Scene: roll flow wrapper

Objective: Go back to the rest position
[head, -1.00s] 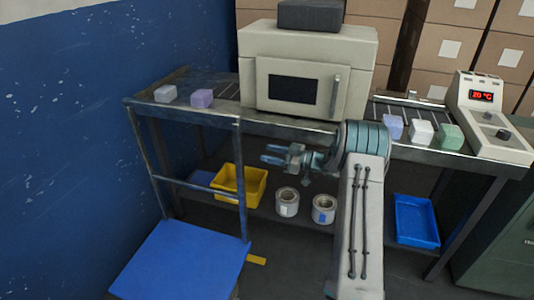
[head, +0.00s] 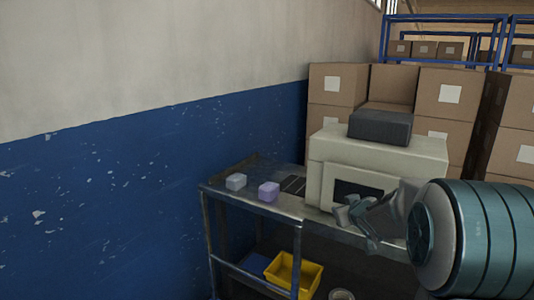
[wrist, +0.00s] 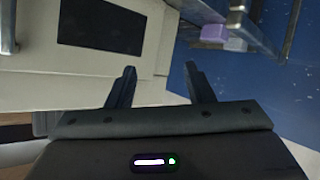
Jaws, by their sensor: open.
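My gripper (head: 357,218) is raised in front of the cream flow wrapper machine (head: 325,150) in the head view, with part of my arm large at the right edge. In the wrist view my gripper (wrist: 160,85) has its two dark fingers spread apart with nothing between them. The machine's dark window (wrist: 100,25) shows beyond the fingers at the upper left there.
A metal table (head: 225,200) carries the machine. A white block (head: 236,181) and a purple block (head: 269,191) sit on its left end. A yellow bin (head: 292,272) is below. Stacked cartons (head: 337,84) stand behind, and a blue wall (head: 130,200) is at left.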

